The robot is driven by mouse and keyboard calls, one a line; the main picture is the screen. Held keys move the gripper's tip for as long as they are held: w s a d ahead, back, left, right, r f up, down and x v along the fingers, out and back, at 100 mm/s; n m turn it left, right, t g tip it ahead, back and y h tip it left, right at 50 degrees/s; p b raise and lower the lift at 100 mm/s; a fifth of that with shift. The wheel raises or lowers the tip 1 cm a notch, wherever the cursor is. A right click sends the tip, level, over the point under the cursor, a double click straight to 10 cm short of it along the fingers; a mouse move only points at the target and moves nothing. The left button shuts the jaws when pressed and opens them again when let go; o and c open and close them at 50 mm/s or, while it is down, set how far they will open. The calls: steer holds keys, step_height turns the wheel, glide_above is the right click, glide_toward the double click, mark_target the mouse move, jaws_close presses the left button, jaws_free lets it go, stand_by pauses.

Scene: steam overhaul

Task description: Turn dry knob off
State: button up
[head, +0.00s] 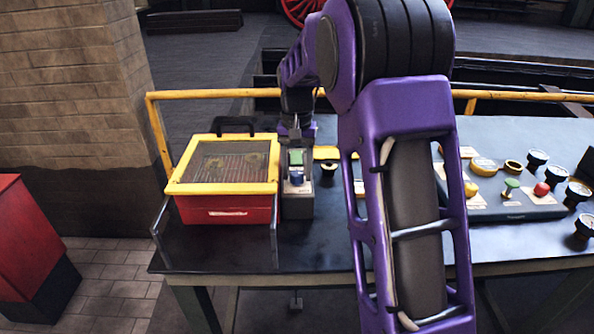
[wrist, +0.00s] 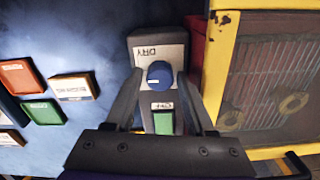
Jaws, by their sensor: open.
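The dry knob (wrist: 160,74) is a round blue knob on a dark grey control box (wrist: 145,42) with a white DRY label above it. A green block (wrist: 163,123) with a white OFF label lies below it in the wrist view. My gripper (wrist: 159,82) is open, one finger on each side of the knob in the picture; I cannot tell whether they touch it. In the head view the blue knob (head: 297,177) shows on the narrow box, with the green piece (head: 296,157) just behind it and my gripper (head: 296,140) above the far end.
A red box with a yellow-framed, grilled lid (head: 177,188) stands close to the left of the control box. A yellow rail (head: 215,93) runs behind the dark table (head: 320,255). A panel with several knobs and gauges (head: 500,206) lies on the right.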

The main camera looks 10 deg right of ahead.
jaws_close()
steer(key=shift+r+n+p, duration=0.1)
steer(key=shift+n+p, duration=0.2)
steer(key=n+p, duration=0.1)
steer(key=n, duration=0.2)
steer(key=shift+r+p, duration=0.1)
steer(key=shift+p, duration=0.25)
steer(key=n+p, duration=0.2)
steer(key=n, duration=0.3)
steer(key=n+p, duration=0.2)
steer(key=n, duration=0.3)
steer(key=n+p, duration=0.1)
steer(key=n, duration=0.3)
steer(key=shift+w, duration=0.1)
steer(key=shift+n, duration=0.3)
